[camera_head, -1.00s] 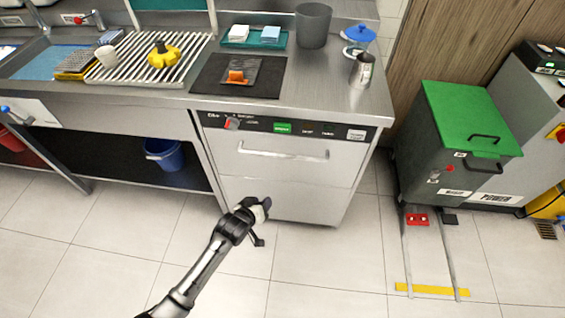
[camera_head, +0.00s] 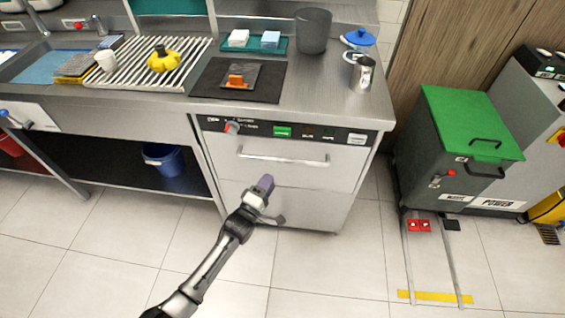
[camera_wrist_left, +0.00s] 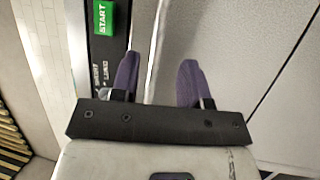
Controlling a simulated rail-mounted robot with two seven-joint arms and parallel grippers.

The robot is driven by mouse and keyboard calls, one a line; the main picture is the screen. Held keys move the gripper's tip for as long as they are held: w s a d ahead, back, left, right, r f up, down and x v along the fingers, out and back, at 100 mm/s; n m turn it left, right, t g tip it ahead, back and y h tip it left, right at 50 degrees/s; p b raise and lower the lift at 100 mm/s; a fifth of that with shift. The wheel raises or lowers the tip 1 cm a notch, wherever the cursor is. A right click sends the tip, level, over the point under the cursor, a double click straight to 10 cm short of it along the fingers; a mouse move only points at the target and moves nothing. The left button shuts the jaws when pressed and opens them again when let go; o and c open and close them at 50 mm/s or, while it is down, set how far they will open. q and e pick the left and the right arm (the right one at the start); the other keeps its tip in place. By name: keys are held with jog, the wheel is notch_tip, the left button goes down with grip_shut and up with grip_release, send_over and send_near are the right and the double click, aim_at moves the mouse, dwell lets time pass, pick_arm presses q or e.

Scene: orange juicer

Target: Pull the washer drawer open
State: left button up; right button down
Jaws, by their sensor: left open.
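The washer (camera_head: 284,170) is a steel undercounter unit with a dark control strip. Its drawer front (camera_head: 310,176) looks flush and closed, with a silver bar handle (camera_head: 300,159) across it. My left gripper (camera_head: 265,184) is in front of the drawer, just below the handle in the head view. In the left wrist view its two purple fingers (camera_wrist_left: 158,66) are apart, with no object gripped. A pale bar, apparently the handle (camera_wrist_left: 157,45), runs between them in the picture, nearer the left finger. Whether it lies in the jaws' depth I cannot tell. My right gripper is out of view.
The green START button (camera_wrist_left: 103,17) is on the control strip (camera_head: 290,131) above the drawer. A steel counter (camera_head: 330,100) overhangs the washer. A green-lidded grey box (camera_head: 450,150) stands at right. The tiled floor (camera_head: 310,270) before the washer is clear.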

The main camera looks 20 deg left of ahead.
aim_at(283, 159)
pick_arm(q)
jog(key=w+b, duration=0.1)
jog(key=w, duration=0.2)
jog(key=w+r+b, duration=0.1)
jog(key=w, duration=0.2)
jog(key=w+d+b, duration=0.1)
jog(key=w, duration=0.2)
jog(key=shift+w+r, duration=0.2)
jog(key=shift+r, duration=0.2)
jog(key=c, duration=0.5)
grip_shut()
